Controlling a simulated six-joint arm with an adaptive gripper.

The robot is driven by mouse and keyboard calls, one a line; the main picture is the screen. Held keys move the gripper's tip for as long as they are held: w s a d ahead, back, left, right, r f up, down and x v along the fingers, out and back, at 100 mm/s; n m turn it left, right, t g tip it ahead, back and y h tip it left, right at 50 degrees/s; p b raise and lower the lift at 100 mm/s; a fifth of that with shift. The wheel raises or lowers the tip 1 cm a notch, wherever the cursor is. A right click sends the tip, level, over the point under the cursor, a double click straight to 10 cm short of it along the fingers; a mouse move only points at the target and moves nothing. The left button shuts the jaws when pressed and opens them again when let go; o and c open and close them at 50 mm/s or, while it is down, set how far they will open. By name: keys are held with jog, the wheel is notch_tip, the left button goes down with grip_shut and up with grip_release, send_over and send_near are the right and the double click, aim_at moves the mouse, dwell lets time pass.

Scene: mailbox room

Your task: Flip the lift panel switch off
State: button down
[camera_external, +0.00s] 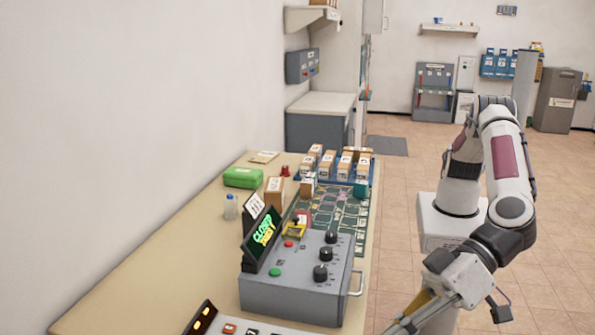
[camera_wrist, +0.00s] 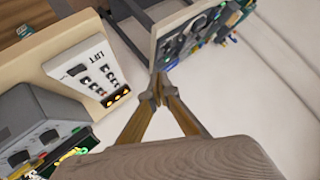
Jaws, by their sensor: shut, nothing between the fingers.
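The lift panel (camera_wrist: 94,72) is a white box marked "LIFT" in the wrist view, with small dark buttons, a dark rectangular part and a row of yellow lights. I cannot tell which part is its switch or how it is set. A panel with lit yellow lights and a red button (camera_external: 230,328), cut off at the bottom of the external view, seems to be the same one. My gripper (camera_wrist: 158,90) is shut and empty, its fingertips together, right of the lift panel and apart from it. In the external view my gripper (camera_external: 408,325) is low, off the table's right edge.
Open tiled floor lies right of the table.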

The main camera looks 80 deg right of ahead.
jog(key=d+f+m+h, duration=0.1)
jog(key=d+f+h, duration=0.1)
jog(key=d+h, duration=0.4)
jog(key=d, duration=0.4)
jog(key=shift+w+d, duration=0.15)
jog(key=shift+w, duration=0.25)
jog(key=shift+w+f, duration=0.1)
jog(key=shift+w, duration=0.05)
jog(key=x, duration=0.9)
jog(key=shift+w+f, duration=0.15)
jog(key=shift+f, duration=0.2)
notch_tip(320, 180, down, 3)
jog(key=shift+r, duration=0.1)
jog(key=shift+a+f, duration=0.2)
jog(key=shift+f, duration=0.35)
jog(key=shift+f, duration=0.1)
